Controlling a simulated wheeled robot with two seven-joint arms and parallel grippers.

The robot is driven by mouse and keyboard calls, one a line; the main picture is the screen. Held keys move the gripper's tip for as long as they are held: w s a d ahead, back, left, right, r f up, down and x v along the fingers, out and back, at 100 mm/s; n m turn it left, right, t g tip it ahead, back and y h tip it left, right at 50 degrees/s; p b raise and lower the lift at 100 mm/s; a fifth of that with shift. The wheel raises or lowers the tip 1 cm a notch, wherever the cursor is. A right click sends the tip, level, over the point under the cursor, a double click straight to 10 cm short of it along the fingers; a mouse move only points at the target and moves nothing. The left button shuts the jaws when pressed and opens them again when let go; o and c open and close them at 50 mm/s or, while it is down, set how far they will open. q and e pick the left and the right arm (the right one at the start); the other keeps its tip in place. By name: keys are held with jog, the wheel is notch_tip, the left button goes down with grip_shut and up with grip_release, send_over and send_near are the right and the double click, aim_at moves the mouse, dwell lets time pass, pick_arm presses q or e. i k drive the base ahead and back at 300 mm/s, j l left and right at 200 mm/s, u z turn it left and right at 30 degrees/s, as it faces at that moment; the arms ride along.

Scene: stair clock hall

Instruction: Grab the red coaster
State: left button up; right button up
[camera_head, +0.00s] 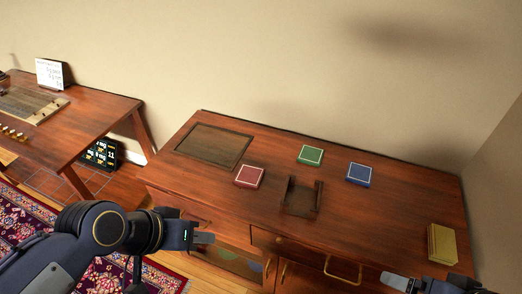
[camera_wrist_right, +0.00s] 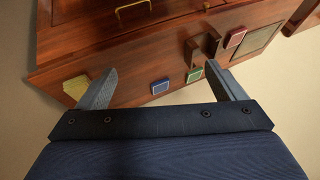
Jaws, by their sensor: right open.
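The red coaster (camera_head: 249,176) lies flat on the wooden cabinet top, between a dark recessed tray and a small dark wooden holder (camera_head: 302,197). It also shows in the right wrist view (camera_wrist_right: 236,37), near the right fingertip's far side. My left gripper (camera_head: 204,239) is in front of the cabinet's left part, below and left of the red coaster, apart from it. Its jaw state is unclear. My right gripper (camera_head: 399,283) shows at the bottom right edge of the head view. In the right wrist view its fingers (camera_wrist_right: 164,82) are spread wide with nothing between them.
A green coaster (camera_head: 310,155) and a blue coaster (camera_head: 359,174) lie on the cabinet top (camera_head: 400,215). A yellow block (camera_head: 442,244) sits at its right end. The dark tray (camera_head: 214,146) is at its left. Drawers with brass handles (camera_head: 342,270) face front. Another table (camera_head: 85,115) stands left.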

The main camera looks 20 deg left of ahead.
aim_at(250, 176)
jog(key=i+j+u, duration=0.25)
jog(key=j, duration=0.15)
jog(key=i+j+u, duration=0.1)
jog(key=j+u, duration=0.2)
jog(key=i+j+u, duration=0.25)
jog(key=j, duration=0.2)
